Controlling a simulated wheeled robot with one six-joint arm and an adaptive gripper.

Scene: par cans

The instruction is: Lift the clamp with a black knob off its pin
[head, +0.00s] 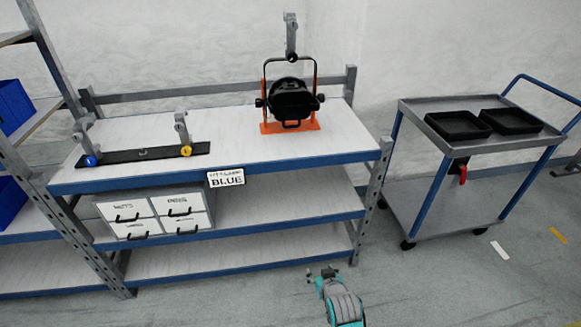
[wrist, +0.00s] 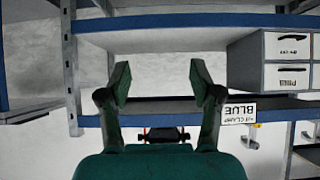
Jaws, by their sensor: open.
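A grey clamp (head: 291,36) stands upright on top of the yoke of a black par can (head: 292,100); its knob is too small to make out. On a black bar (head: 142,154) stand two more grey clamps: one with a blue knob (head: 91,161) at left, one with a yellow knob (head: 186,150) at right. No black knob shows clearly on any clamp. My gripper (head: 322,272) is low in front of the shelf, well apart from every clamp. In the upside-down wrist view my gripper (wrist: 160,76) is open, with nothing between its fingers.
The par can sits in an orange stand (head: 303,126) on the shelf's top board. A sign (head: 226,177) reading BLUE hangs on its front edge. Drawers (head: 155,211) stand below. A trolley (head: 470,150) with two black trays is at right. Floor between is clear.

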